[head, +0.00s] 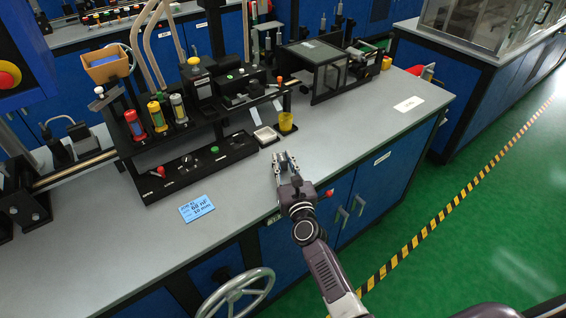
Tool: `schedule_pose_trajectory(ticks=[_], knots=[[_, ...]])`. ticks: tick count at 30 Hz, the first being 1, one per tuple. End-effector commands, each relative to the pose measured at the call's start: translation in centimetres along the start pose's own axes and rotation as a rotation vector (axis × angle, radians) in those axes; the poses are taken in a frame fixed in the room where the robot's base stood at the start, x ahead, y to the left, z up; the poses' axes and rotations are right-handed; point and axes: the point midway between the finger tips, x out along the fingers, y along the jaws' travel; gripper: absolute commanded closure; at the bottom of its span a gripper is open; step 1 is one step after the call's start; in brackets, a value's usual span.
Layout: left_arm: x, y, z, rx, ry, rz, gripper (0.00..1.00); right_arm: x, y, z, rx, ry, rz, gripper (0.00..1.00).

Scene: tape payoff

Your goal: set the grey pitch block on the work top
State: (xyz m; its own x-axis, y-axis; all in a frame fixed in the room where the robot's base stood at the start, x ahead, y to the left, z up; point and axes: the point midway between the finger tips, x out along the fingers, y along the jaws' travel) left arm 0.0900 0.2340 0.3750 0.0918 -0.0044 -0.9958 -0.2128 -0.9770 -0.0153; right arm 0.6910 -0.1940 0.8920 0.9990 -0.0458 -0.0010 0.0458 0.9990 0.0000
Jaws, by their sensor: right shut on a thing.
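My right gripper (285,160) is over the front part of the grey work top (345,130), its fingers pointing away toward the machine. It is shut on a small grey piece between its fingertips, which looks like the grey pitch block; the fingers hide most of it. I cannot tell whether the piece touches the work top or is held just above it. My left gripper is not in view.
A small white-lined tray (265,135) and a yellow cup (286,122) stand just beyond the gripper. A blue card (196,208) lies to the left, a white label (408,104) to the right. A black machine base (190,165) is behind. A handwheel (238,292) juts out in front.

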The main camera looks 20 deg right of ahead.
Motion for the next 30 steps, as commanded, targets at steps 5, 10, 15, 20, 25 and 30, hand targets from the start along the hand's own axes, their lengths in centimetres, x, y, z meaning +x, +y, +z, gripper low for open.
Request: schedule_pose_trajectory(ticks=[5,10,15,20,25,30], knots=[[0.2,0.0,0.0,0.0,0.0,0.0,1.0,0.0,0.0,-0.2,0.001,0.001,0.0,0.75],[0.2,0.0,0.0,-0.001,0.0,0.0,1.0,0.0,0.0,-0.2,0.001,0.001,0.0,0.63],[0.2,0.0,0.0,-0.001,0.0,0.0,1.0,0.0,0.0,-0.2,0.001,0.001,0.0,0.63],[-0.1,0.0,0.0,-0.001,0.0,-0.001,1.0,-0.3,0.0,0.0,0.001,0.002,0.0,0.63],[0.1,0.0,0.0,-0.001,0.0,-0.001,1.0,-3.1,0.0,-0.2,0.003,0.002,0.0,0.63],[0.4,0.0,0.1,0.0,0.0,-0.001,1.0,-6.8,0.0,-0.2,0.002,0.002,0.0,0.63]])
